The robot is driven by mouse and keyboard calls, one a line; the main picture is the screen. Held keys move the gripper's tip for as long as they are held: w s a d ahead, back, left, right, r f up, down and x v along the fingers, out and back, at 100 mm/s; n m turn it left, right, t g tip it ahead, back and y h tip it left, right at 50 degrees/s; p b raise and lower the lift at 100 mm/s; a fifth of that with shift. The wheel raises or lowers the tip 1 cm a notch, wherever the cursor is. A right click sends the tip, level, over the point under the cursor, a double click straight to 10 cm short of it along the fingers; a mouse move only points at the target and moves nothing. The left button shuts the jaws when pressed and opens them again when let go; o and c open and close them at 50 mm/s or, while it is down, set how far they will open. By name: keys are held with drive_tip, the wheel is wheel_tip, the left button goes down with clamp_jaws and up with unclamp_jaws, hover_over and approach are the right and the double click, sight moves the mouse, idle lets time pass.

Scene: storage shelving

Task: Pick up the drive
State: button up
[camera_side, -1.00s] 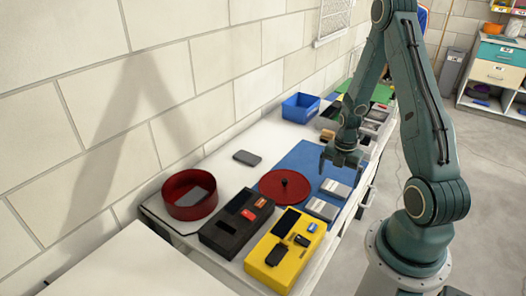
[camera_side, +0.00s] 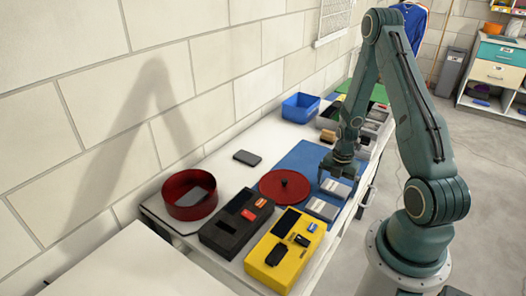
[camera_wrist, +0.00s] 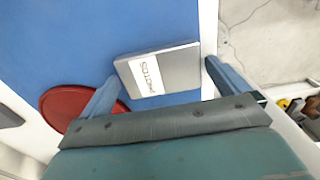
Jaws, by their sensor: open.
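A grey drive with a white label reading "PHOTOS" (camera_wrist: 160,76) lies flat on the blue mat (camera_wrist: 80,35) in the wrist view. My gripper (camera_wrist: 161,70) is open and empty, with one finger on each side of the drive in the picture. In the side view my gripper (camera_side: 338,178) is just above the nearby grey drive (camera_side: 335,188) at the mat's right edge. A second similar grey drive (camera_side: 321,208) lies closer to the camera. Whether the fingers touch the drive cannot be told.
A red round lid with a black knob (camera_side: 284,186) lies left of the drives. A red round container (camera_side: 171,203) holds a grey item. Black (camera_side: 221,233) and yellow (camera_side: 268,258) cases stand in front, a blue bin (camera_side: 300,108) behind. The table's edge runs close on the right.

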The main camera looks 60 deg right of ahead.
sight(336, 187)
drive_tip(key=shift+c, duration=0.4)
drive_tip(key=c, duration=0.8)
drive_tip(key=shift+r, duration=0.1)
drive_tip(key=shift+c, duration=0.2)
wheel_tip(336, 187, up, 20)
idle(0.5)
